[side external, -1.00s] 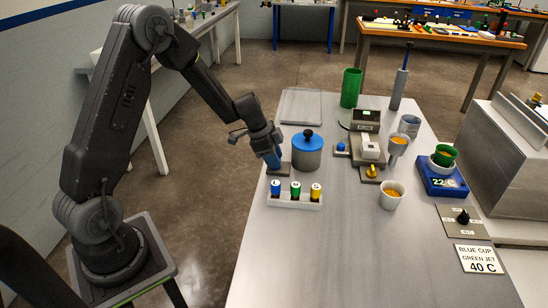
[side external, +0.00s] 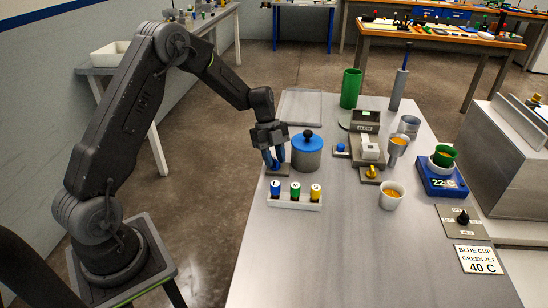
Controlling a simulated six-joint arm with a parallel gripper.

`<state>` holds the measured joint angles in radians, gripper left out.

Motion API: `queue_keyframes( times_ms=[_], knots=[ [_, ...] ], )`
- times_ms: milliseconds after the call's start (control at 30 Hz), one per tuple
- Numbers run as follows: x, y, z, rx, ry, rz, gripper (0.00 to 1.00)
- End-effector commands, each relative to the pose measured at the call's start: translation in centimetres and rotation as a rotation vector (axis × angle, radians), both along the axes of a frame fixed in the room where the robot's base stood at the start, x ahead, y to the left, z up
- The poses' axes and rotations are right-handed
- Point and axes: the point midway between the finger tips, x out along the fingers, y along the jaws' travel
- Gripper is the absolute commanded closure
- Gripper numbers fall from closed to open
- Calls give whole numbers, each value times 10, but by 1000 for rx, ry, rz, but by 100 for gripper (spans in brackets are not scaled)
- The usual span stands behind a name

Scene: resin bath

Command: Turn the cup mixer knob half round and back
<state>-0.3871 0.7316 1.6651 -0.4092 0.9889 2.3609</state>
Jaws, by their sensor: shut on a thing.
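Just right of the fingers stands a grey pot with a blue lid (side external: 307,152) and a black knob on top. I cannot tell for certain from the view which vessel is the cup mixer.
A white rack (side external: 295,202) with blue, green and yellow vials lies just in front. A clear tray (side external: 300,104) lies behind. The front of the table is clear.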

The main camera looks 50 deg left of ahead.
Motion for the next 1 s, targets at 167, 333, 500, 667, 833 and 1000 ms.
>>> queue_keyframes(
  times_ms=[167, 333, 500, 667, 833, 1000],
  knots=[
    [0, 0, -2, 1, 3, -129, 92],
    [0, 0, -2, 1, 2, -219, 92],
    [1, 0, -1, 2, 1, -272, 92],
    [0, 0, -2, 1, 3, -296, 92],
    [0, 0, -2, 1, 3, -302, 92],
    [0, 0, -2, 1, 3, -301, 92]
  ],
)
